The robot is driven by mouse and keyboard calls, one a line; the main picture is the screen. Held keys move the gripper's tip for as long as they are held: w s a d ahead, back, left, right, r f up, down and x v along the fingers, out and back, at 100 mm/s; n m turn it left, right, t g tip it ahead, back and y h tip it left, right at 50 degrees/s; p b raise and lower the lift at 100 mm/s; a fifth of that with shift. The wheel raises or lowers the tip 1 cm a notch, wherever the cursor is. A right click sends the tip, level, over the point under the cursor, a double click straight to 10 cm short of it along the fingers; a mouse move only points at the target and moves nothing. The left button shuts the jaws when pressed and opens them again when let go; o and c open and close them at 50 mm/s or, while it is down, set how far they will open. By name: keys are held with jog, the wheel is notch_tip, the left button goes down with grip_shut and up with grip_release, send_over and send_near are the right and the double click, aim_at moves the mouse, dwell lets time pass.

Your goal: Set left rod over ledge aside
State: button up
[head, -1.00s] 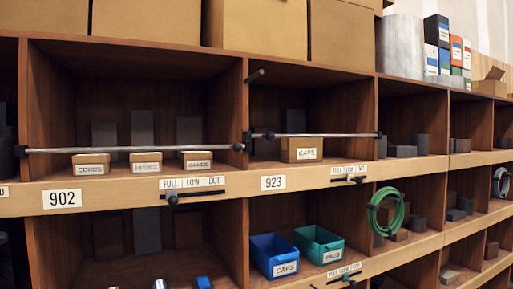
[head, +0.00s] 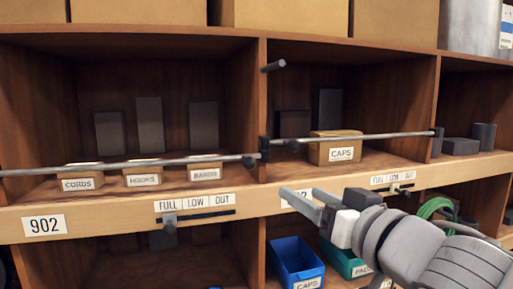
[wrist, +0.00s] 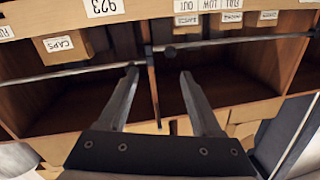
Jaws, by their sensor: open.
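The left rod (head: 120,166), a thin grey bar with a dark knob at its right end, runs level across the front of the left bay, just above the ledge (head: 110,216). Its left end is cut off in the head view. In the wrist view the same rod (wrist: 240,41) is right of the divider. A right rod (head: 350,138) crosses the neighbouring bay. My gripper (head: 302,194) is open and empty, in front of the ledge, below and right of the left rod's knob. In the wrist view my gripper's fingers (wrist: 159,73) stand apart, with the divider's edge between them.
Small boxes labelled CORDS (head: 80,184), HOOKS and another stand behind the left rod. A CAPS box (head: 335,148) stands behind the right rod. A dark peg (head: 273,66) juts from the divider. Slider tracks (head: 195,215) line the ledge front. A blue bin (head: 296,262) is below.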

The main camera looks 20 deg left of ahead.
aim_at(253, 165)
jog(key=shift+n+y, duration=0.3)
jog(key=shift+y, duration=0.3)
jog(key=x, duration=1.2)
jog(key=s+a+p+x, duration=0.1)
jog(key=x, duration=0.5)
jog(key=shift+r, duration=0.35)
grip_shut()
dwell(0.4)
